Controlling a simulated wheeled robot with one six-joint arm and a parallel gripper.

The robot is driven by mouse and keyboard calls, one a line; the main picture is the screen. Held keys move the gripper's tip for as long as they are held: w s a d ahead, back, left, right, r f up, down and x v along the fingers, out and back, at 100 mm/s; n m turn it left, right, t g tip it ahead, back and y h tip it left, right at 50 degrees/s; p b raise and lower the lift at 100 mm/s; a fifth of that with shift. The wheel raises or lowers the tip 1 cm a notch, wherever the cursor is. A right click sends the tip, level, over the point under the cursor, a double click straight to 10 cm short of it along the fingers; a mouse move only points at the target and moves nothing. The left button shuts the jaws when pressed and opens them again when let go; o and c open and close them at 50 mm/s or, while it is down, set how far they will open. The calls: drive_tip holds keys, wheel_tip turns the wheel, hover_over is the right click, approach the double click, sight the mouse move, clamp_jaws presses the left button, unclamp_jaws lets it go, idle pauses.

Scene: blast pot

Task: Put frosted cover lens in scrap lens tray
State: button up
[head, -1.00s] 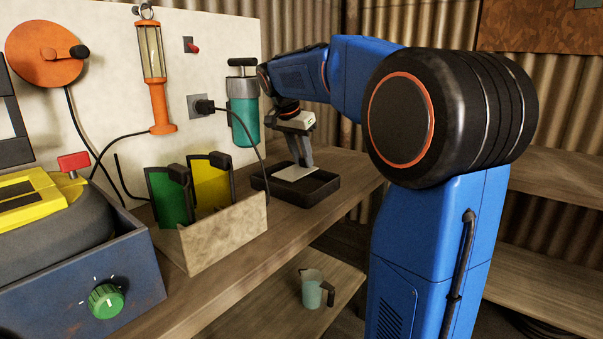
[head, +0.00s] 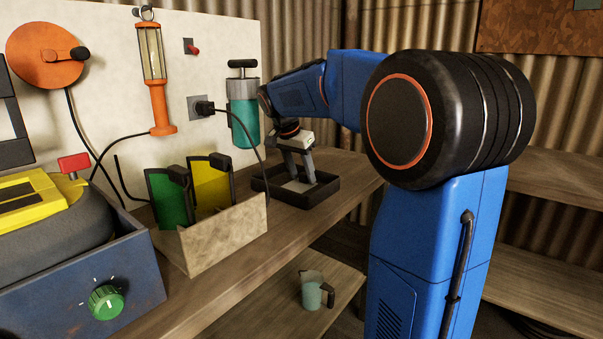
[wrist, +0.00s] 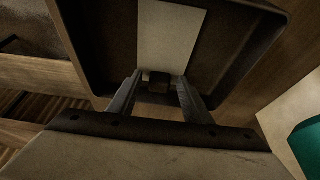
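The frosted cover lens (head: 297,186) is a pale flat plate lying inside the black scrap lens tray (head: 328,192) on the bench. In the wrist view the lens (wrist: 171,38) lies on the floor of the tray (wrist: 97,45), with a small dark tab at its near end. My gripper (head: 299,178) is low in the tray, over the lens. Its fingers are spread, one on each side of the tab, with gaps visible in the wrist view (wrist: 157,82). The fingers partly hide the lens in the head view.
A beige holder (head: 225,235) with a green plate (head: 170,198) and a yellow plate (head: 212,185) stands left of the tray. A black cable hangs down close to the tray's left side. A teal canister (head: 244,112) is on the panel behind. A jug (head: 312,290) stands on the lower shelf.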

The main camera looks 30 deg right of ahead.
sight(292, 189)
drive_tip(key=v, duration=1.2)
drive_tip(key=shift+r, duration=0.15)
idle(0.4)
